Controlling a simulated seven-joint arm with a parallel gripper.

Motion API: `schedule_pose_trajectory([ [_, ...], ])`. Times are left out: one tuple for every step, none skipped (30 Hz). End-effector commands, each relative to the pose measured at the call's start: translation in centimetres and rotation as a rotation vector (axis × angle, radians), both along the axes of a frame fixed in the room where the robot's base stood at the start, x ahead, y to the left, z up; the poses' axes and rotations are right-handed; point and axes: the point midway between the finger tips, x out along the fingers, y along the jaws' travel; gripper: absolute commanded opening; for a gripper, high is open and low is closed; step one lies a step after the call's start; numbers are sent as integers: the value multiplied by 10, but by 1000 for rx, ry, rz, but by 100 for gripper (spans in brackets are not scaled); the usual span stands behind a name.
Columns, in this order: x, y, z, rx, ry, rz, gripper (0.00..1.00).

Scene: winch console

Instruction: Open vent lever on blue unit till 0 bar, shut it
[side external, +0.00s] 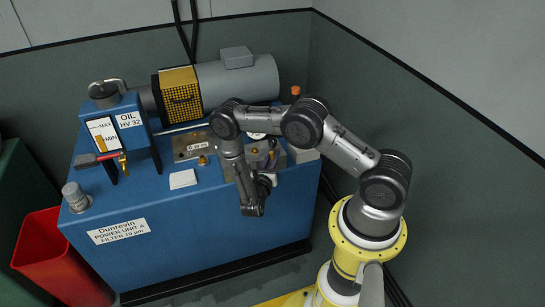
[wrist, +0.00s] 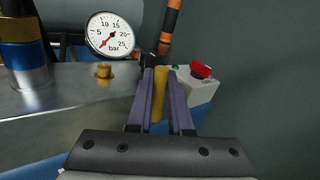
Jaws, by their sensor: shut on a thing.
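The blue unit (side external: 200,220), labelled "Dunrevin POWER UNIT A", fills the middle of the side external view. In the wrist view, my gripper (wrist: 165,75) has its two purple fingers shut on a yellow upright handle (wrist: 159,95), which appears to be the vent lever. Its base is hidden by my gripper. The pressure gauge (wrist: 110,34) stands just left of my fingers, marked in bar; its red needle points to the lower left, near the low end of the scale. In the side external view my arm hides most of the lever area.
A red button (wrist: 201,69) on a grey box is right of my fingers. An orange-banded handle (wrist: 170,28) rises behind them. A brass fitting (wrist: 103,73) and a blue-and-gold cylinder (wrist: 22,55) stand left. A red bin (side external: 45,255) is beside the unit.

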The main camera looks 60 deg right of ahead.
Motion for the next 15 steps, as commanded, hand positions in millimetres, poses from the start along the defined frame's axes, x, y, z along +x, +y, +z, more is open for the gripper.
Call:
schedule_pose_trajectory([
  [0,0,0,0,0,1,0],
  [0,0,0,-1,1,1,0],
  [0,1,0,-5,6,2,0],
  [1,1,-1,-12,13,2,0],
  [2,2,-1,-25,23,3,0],
  [3,3,-2,-44,44,4,0],
  [4,4,-2,-60,60,3,0],
  [5,5,-3,-79,77,3,0],
  [6,6,-4,-103,102,2,0],
  [7,7,-4,-120,119,2,0],
  [8,8,-4,-135,134,2,0],
  [9,9,-5,-153,152,3,0],
  [9,10,-5,-164,163,2,0],
  [10,10,-5,-171,170,2,0],
  [10,10,-5,-179,178,2,0],
])
